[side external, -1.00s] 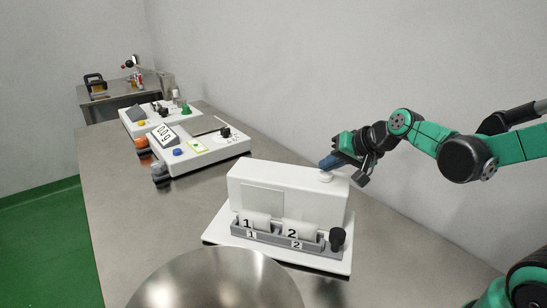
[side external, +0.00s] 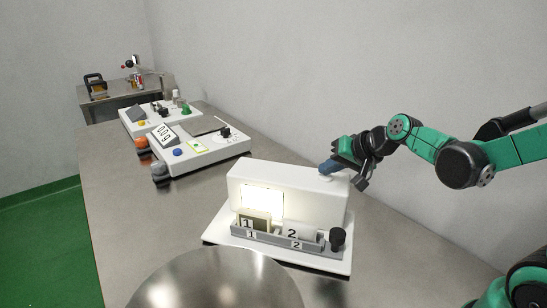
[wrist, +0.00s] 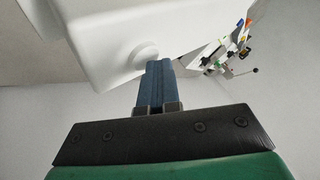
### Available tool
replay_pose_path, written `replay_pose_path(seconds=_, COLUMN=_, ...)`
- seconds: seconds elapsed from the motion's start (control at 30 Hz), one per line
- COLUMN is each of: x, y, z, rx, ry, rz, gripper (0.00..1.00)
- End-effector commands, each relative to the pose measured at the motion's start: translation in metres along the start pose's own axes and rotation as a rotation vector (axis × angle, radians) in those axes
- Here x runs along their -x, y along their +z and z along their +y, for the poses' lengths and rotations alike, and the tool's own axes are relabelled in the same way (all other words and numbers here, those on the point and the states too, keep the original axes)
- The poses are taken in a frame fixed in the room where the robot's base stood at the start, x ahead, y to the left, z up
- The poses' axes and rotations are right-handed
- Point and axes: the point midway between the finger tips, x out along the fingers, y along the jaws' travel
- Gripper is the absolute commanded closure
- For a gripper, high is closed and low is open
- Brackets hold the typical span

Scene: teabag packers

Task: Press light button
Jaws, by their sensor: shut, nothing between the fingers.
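The light button is a round white knob (wrist: 146,53) on top of the white box (side external: 247,180), near the box's right end. My gripper (side external: 326,169) is shut and empty, with its blue fingertips at the button. In the wrist view the shut blue fingers (wrist: 158,70) reach to the button's edge. I cannot tell whether they touch it. The panel (side external: 263,203) on the box's front glows bright white.
Labelled slots 1 and 2 (side external: 275,236) and a black knob (side external: 337,238) are at the box's front. A shiny metal bowl (side external: 215,285) stands in front. White machines (side external: 195,150) stand farther back on the steel table (side external: 115,200). A wall is behind.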

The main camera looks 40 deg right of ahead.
Motion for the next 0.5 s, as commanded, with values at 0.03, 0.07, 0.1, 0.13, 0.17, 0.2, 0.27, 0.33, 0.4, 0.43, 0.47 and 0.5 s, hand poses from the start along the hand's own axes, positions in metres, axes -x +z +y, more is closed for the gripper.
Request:
replay_pose_path(seconds=0.03, x=0.0010, y=-0.0002, z=-0.0007, rx=0.000, ry=0.000, rz=-0.002, gripper=1.00)
replay_pose_path(seconds=0.07, x=0.0019, y=-0.0007, z=-0.0013, rx=0.000, ry=0.000, rz=-0.002, gripper=1.00)
replay_pose_path(seconds=0.1, x=0.0031, y=-0.0013, z=-0.0021, rx=0.000, ry=0.000, rz=-0.002, gripper=1.00)
replay_pose_path(seconds=0.13, x=0.0040, y=-0.0020, z=-0.0027, rx=0.000, ry=0.000, rz=-0.002, gripper=1.00)
replay_pose_path(seconds=0.17, x=0.0049, y=-0.0027, z=-0.0034, rx=0.000, ry=0.000, rz=-0.002, gripper=1.00)
replay_pose_path(seconds=0.2, x=0.0057, y=-0.0031, z=-0.0040, rx=0.000, ry=0.000, rz=-0.002, gripper=1.00)
replay_pose_path(seconds=0.27, x=0.0062, y=-0.0034, z=-0.0043, rx=0.000, ry=0.000, rz=-0.002, gripper=1.00)
replay_pose_path(seconds=0.33, x=0.0061, y=-0.0035, z=-0.0042, rx=0.000, ry=0.000, rz=-0.002, gripper=1.00)
replay_pose_path(seconds=0.4, x=0.0060, y=-0.0036, z=-0.0042, rx=0.000, ry=0.000, rz=-0.001, gripper=1.00)
replay_pose_path(seconds=0.43, x=0.0061, y=-0.0037, z=-0.0043, rx=0.000, ry=0.000, rz=-0.001, gripper=1.00)
replay_pose_path(seconds=0.47, x=0.0064, y=-0.0039, z=-0.0045, rx=0.000, ry=0.000, rz=-0.001, gripper=1.00)
replay_pose_path(seconds=0.5, x=0.0074, y=-0.0048, z=-0.0053, rx=0.000, ry=0.000, rz=-0.001, gripper=1.00)
